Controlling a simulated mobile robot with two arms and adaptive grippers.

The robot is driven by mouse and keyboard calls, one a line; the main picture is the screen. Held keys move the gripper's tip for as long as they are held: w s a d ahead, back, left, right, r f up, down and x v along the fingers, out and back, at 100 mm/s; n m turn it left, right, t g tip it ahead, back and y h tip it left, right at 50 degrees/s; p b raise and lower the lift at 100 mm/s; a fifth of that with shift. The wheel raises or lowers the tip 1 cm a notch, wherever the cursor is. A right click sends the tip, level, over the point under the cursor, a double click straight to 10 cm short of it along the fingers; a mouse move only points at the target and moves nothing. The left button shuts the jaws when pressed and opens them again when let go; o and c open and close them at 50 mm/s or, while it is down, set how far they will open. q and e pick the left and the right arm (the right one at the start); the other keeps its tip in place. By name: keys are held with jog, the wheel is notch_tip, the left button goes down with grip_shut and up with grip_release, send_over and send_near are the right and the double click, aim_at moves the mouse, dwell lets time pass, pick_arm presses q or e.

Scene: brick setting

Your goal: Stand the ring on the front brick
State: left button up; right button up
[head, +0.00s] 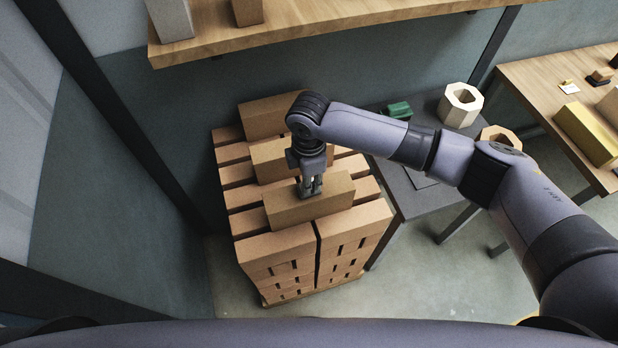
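The front brick (335,198), a tan block, lies across the top of the brick stack at its near side. My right gripper (311,190) points down at the middle of this brick, with its fingertips at or just above the top face. The fingers look close together, and I cannot tell whether they touch or hold anything. A cream eight-sided ring (449,112) stands on the grey side table. A second, tan ring (486,133) is near it, partly hidden behind my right arm. My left gripper is out of view.
Two more loose bricks, a middle one (268,162) and a back one (262,118), lie on the stack (270,245). A green object (398,110) is on the grey table (425,202). A wooden shelf (320,22) overhangs behind; a wooden bench (540,80) stands right.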

jog(key=shift+o, duration=0.8)
jog(key=shift+r, duration=0.1)
jog(key=shift+r, duration=0.25)
notch_tip(320, 180, up, 12)
jog(key=b, duration=0.3)
jog(key=shift+f+b, duration=0.25)
jog(key=shift+b, duration=0.05)
